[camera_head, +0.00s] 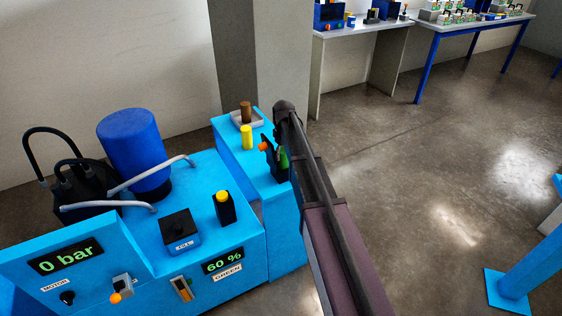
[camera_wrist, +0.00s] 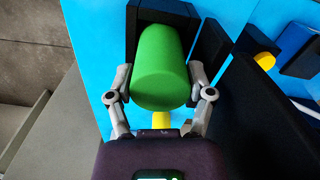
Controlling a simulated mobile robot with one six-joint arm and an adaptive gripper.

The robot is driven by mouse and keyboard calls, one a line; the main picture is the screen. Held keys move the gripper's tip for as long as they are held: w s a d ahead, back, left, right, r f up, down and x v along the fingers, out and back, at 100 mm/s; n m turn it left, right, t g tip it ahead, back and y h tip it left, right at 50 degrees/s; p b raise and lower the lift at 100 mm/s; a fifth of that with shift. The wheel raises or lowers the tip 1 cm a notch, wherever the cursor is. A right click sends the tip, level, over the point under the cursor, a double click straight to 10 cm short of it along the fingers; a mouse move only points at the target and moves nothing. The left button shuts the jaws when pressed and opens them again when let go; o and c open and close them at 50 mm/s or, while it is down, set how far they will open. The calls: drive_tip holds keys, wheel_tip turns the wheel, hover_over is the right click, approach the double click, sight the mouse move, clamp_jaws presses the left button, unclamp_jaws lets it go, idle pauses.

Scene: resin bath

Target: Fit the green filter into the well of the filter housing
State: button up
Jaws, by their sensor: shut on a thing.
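The green filter (camera_wrist: 163,65) is a plain cylinder, held between the two fingers of my gripper (camera_wrist: 160,92) in the wrist view. A sliver of the green filter (camera_head: 284,158) also shows in the head view, mostly behind my arm. The black filter housing (camera_head: 270,163) stands on the blue bench, with an orange knob at its upper left. In the wrist view, dark housing parts (camera_wrist: 168,13) show behind and to the right of the filter. The well is hidden by the filter and my arm, so I cannot tell whether the filter's far end is inside it.
A yellow cylinder (camera_head: 246,137) and a brown cylinder (camera_head: 245,112) in a grey tray (camera_head: 258,122) stand behind the housing. A black box with a yellow top (camera_head: 225,208) stands on the machine. The floor (camera_head: 440,170) to the right is mostly clear.

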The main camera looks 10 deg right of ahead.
drive_tip(key=shift+f+b, duration=1.05)
drive_tip(key=shift+f, duration=0.3)
drive_tip(key=shift+f, duration=0.15)
drive_tip(key=o, duration=0.9)
drive_tip(key=shift+o, duration=0.2)
drive_tip(key=shift+r, duration=0.2)
wheel_tip(320, 180, up, 12)
drive_tip(key=p, duration=1.2)
